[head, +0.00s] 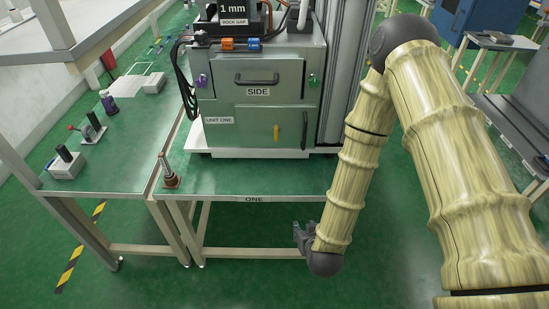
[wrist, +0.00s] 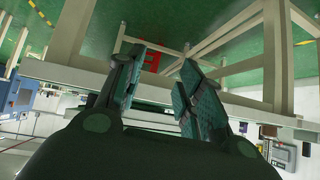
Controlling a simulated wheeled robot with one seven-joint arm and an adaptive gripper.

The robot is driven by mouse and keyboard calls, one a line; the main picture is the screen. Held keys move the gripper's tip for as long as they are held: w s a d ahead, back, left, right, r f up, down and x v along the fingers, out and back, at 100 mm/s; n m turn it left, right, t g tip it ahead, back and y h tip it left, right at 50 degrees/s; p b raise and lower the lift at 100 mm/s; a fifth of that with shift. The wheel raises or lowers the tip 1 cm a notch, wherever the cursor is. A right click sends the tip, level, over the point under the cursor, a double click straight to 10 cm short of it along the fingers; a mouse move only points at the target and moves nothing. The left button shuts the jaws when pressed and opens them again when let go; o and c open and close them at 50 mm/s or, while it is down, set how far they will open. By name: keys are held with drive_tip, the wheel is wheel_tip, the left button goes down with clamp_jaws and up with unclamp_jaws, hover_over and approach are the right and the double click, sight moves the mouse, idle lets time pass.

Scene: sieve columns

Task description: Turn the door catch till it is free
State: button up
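The grey-green cabinet marked UNIT ONE (head: 218,121) stands on the table marked ONE. Its lower door (head: 255,127) looks shut. A small upright yellow piece (head: 276,133), which looks like the door catch, is on that door. A dark vertical handle (head: 304,128) is at the door's right edge. My gripper (head: 301,236) hangs below and in front of the table's front edge, well apart from the door. In the wrist view my gripper's (wrist: 160,66) two fingers stand apart with nothing between them. The catch cannot be made out in the wrist view.
The table ONE (head: 190,185) has a metal-and-brown post (head: 167,172) at its front left corner. The cabinet's upper drawer marked SIDE (head: 258,78) has a black handle. A side bench (head: 110,140) at left holds small devices. Green floor is open in front.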

drive_tip(key=w+a+r+t, duration=0.4)
drive_tip(key=w+a+r, duration=0.1)
drive_tip(key=w+r, duration=0.25)
drive_tip(key=m+t+h+b, duration=0.1)
drive_tip(key=t+b, duration=0.1)
drive_tip(key=t, duration=0.2)
approach(276, 132)
drive_tip(key=w+p, duration=0.3)
drive_tip(key=w, duration=0.5)
drive_tip(key=shift+w+a, duration=0.1)
drive_tip(key=shift+w+f, duration=0.2)
drive_tip(key=shift+w, duration=0.7)
drive_tip(key=shift+c, duration=0.3)
clamp_jaws()
drive_tip(key=shift+o, duration=0.3)
unclamp_jaws()
